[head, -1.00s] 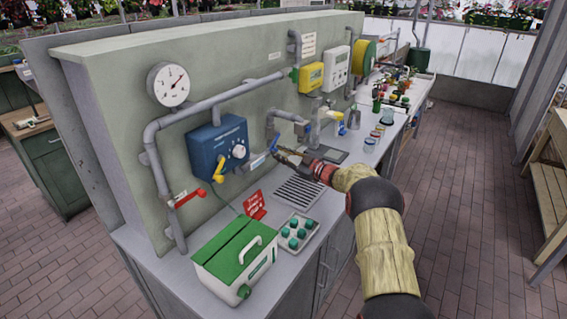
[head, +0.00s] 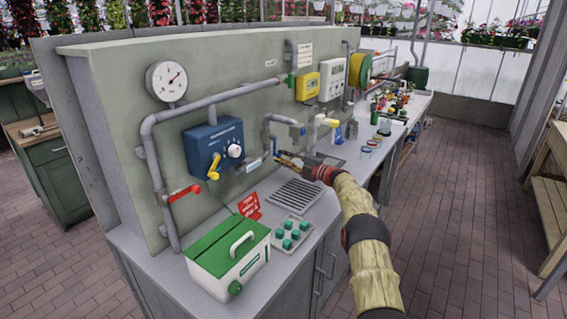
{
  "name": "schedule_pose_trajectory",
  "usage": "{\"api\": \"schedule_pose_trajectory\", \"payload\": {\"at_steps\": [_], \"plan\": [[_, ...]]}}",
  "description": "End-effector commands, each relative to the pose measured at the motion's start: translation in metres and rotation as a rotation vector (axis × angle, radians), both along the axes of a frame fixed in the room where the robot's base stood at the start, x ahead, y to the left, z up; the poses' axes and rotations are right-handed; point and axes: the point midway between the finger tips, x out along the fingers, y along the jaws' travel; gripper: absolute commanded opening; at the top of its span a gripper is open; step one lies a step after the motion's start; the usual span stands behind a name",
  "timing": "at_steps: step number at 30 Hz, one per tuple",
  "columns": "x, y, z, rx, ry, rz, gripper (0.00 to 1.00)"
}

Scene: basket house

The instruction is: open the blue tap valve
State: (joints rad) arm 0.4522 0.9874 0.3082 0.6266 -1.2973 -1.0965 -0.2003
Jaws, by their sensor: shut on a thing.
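The blue tap valve (head: 275,145) shows as a small, roughly upright blue lever below the grey bent pipe, in front of the green-grey panel. My gripper (head: 280,158) reaches in from the right over the counter. Its fingers are shut on the blue tap valve at the lower part of the lever. The fingertips hide part of it, and the exact contact is too small to see.
A green-lidded case (head: 228,258) and a tray of green knobs (head: 291,234) stand on the counter. A metal drain grid (head: 294,194) lies below my gripper.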

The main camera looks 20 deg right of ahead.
Motion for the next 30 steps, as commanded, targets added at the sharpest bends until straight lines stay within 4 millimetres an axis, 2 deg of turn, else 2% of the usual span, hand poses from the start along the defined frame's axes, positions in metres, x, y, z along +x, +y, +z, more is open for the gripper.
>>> {"api": "schedule_pose_trajectory", "payload": {"at_steps": [1, 23, 24, 30], "plan": [[0.002, -0.0014, -0.0051, -0.016, -0.007, 0.0, 0.0], [0.0076, -0.0056, -0.0043, -0.078, -0.047, -0.001, 0.0], [0.0076, -0.0056, -0.0043, -0.078, -0.047, -0.001, 0.2], [0.0076, -0.0056, -0.0031, -0.079, -0.048, -0.001, 0.31]]}}
